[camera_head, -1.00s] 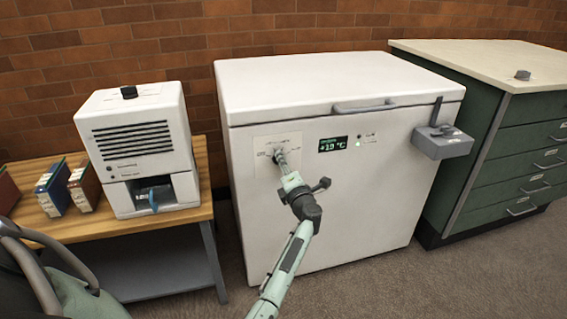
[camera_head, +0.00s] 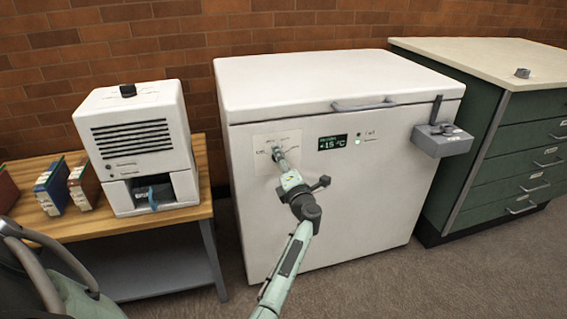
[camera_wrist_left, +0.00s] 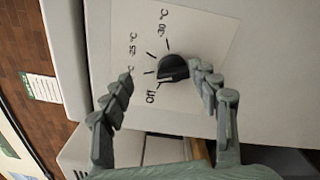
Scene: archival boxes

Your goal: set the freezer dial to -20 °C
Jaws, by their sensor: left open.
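The white chest freezer (camera_head: 340,210) stands against the brick wall. Its lit display (camera_head: 333,143) reads about +15 °C. My left gripper (camera_head: 281,158) is at the panel, hiding the dial in the head view. In the left wrist view its fingers (camera_wrist_left: 161,76) are open, with the dial between them. The right finger is close to the dial; whether it touches is unclear.
A grey box with a lock-like top (camera_head: 442,141) is mounted on the freezer's right front. A handle (camera_head: 363,105) sits on the lid edge. Left is a wooden table (camera_head: 100,230) with a white device (camera_head: 137,150) and box files. A green drawer cabinet (camera_head: 500,170) stands right.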

